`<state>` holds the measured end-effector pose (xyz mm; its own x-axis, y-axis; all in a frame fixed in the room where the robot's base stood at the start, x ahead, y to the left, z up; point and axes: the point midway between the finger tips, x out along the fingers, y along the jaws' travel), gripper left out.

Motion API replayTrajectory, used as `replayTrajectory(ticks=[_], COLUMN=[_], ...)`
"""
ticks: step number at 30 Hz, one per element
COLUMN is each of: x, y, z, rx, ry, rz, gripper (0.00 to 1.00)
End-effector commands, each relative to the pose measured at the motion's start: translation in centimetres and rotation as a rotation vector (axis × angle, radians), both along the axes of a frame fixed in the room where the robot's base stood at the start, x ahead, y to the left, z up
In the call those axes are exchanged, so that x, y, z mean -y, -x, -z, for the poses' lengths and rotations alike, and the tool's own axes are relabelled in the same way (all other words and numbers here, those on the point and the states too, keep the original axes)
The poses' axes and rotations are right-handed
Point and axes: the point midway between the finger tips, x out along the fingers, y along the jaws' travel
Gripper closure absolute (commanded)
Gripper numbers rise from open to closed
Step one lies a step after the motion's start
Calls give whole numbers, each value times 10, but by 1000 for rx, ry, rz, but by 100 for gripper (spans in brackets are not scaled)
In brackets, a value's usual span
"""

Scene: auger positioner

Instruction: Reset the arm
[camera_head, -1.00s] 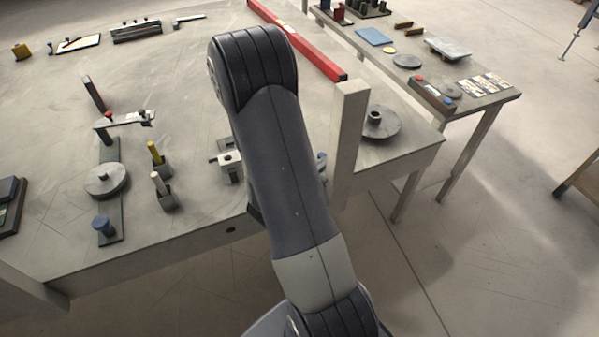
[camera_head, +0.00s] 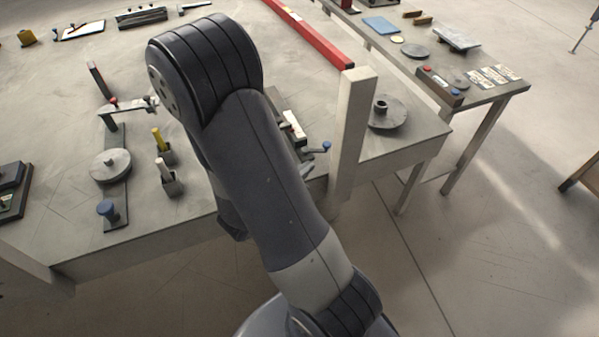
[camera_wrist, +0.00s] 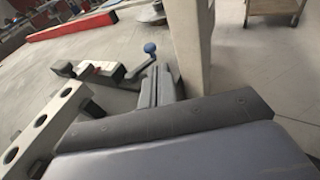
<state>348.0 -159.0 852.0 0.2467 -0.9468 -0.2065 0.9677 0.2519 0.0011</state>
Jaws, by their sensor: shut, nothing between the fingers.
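My arm (camera_head: 260,170) rises from the bottom of the head view, and its dark elbow lies over the table. Beyond the fingertips is a device with a white block (camera_wrist: 98,70) and a blue knob (camera_wrist: 150,48). Its blue knob also shows in the head view (camera_head: 326,146), just right of my arm. I cannot tell the exact gap between the fingers and this device.
The grey table (camera_head: 60,235) carries a round disc fixture (camera_head: 110,166) and small posts at left. A pale upright post (camera_head: 354,125) stands right of my arm, beside a flanged disc (camera_head: 387,112). A pale bar with holes (camera_wrist: 45,122) lies left of my fingers.

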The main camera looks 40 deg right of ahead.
Motion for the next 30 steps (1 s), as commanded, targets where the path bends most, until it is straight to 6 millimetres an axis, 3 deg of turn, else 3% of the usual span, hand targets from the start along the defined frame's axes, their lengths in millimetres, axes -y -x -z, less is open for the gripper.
replayTrajectory(ticks=[6, 19, 30], x=[-15, -17, 6], y=[4, 5, 0], z=[-3, -4, 1], rx=[0, -1, -1], ry=[1, 0, 0], rz=[-1, 1, 5], gripper=[100, 100, 100])
